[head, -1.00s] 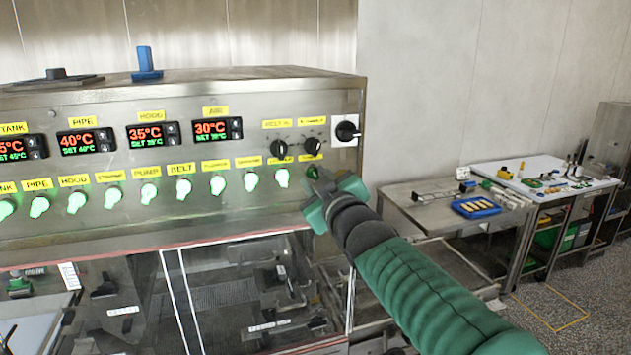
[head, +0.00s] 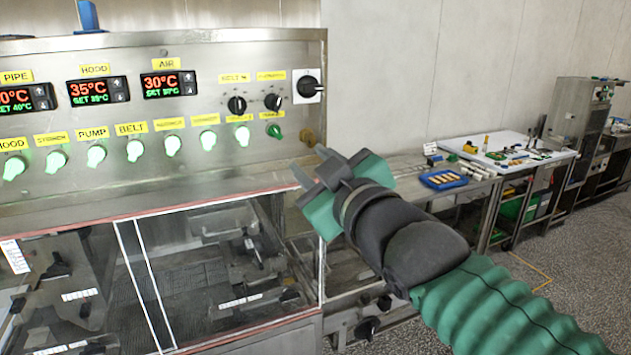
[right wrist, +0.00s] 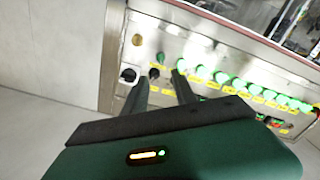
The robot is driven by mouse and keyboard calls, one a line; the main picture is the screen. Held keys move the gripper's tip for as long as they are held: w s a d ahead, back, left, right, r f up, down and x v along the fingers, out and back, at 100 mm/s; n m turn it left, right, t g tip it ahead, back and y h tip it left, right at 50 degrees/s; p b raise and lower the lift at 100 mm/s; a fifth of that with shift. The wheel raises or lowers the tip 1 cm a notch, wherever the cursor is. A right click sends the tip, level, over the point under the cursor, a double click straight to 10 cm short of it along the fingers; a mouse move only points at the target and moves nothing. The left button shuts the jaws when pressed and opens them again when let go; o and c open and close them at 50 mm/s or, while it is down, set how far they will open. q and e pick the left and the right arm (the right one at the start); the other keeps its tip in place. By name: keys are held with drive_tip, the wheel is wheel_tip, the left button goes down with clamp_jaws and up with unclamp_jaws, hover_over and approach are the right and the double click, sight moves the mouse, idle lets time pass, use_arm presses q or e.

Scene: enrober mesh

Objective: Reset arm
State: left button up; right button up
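My right gripper (head: 311,165) is in front of the lower right corner of the control panel (head: 215,115), apart from the knobs. In the right wrist view its two dark fingers (right wrist: 160,79) stand apart with nothing between them, so it is open and empty. The panel has a row of lit green knobs, such as the pump knob (head: 96,155). The rightmost green knob (head: 275,131) looks darker than the others. My left gripper is in neither view.
A glass-fronted enclosure (head: 215,265) with red-edged trim lies below the panel. A metal table with a blue tray (head: 444,180) and a white-topped workbench (head: 515,158) stand to the right. Grey floor (head: 590,240) is clear at far right.

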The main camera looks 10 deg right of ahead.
drive_tip(key=shift+s+d, duration=0.1)
drive_tip(key=shift+s, duration=0.35)
